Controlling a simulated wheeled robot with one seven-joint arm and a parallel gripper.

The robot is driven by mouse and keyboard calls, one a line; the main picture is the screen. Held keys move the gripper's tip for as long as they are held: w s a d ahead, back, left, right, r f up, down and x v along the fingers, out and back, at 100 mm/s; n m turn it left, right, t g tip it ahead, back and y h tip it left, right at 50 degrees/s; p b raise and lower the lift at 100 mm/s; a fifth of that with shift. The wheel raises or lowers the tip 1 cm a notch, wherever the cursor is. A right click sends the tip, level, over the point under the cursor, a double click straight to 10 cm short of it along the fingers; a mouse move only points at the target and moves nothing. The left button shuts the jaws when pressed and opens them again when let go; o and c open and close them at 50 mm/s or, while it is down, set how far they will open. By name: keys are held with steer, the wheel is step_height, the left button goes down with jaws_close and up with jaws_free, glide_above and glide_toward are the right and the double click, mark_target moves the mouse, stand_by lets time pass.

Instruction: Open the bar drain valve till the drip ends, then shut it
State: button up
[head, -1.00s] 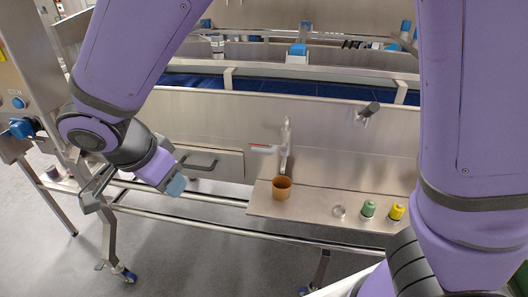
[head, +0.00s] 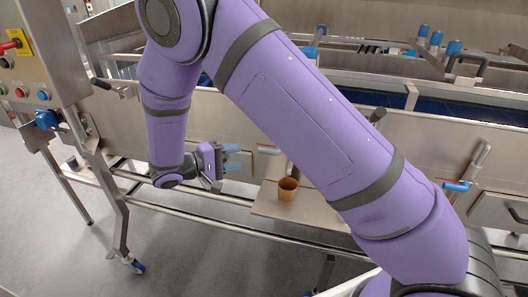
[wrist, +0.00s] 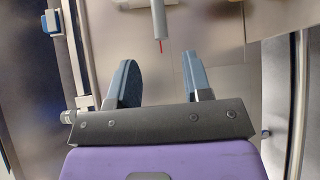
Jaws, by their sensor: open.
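A steel drain valve with a pale, red-marked lever (head: 268,150) stands on the tank wall above the shelf, partly hidden by my arm. A brown cup (head: 287,189) stands upright on the shelf below it. My gripper (head: 234,158), with blue-grey fingers, is left of the lever, pointing right and apart from it. In the wrist view my gripper (wrist: 162,84) is open with nothing between its fingers. A grey rod (wrist: 158,18) with a thin red part lies ahead of the gap. I cannot make out any drip.
The steel shelf (head: 262,207) juts out under the valve. A second valve with a blue lever (head: 457,186) is at the right. A control panel (head: 38,75) stands at the left. Rails run below. My arm hides the shelf's right part.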

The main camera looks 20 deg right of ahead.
mark_target(261, 152)
steer(key=d, duration=0.3)
steer(key=w+d+f, duration=0.1)
steer(key=d, duration=0.6)
steer(key=shift+w+f, duration=0.2)
jaws_close()
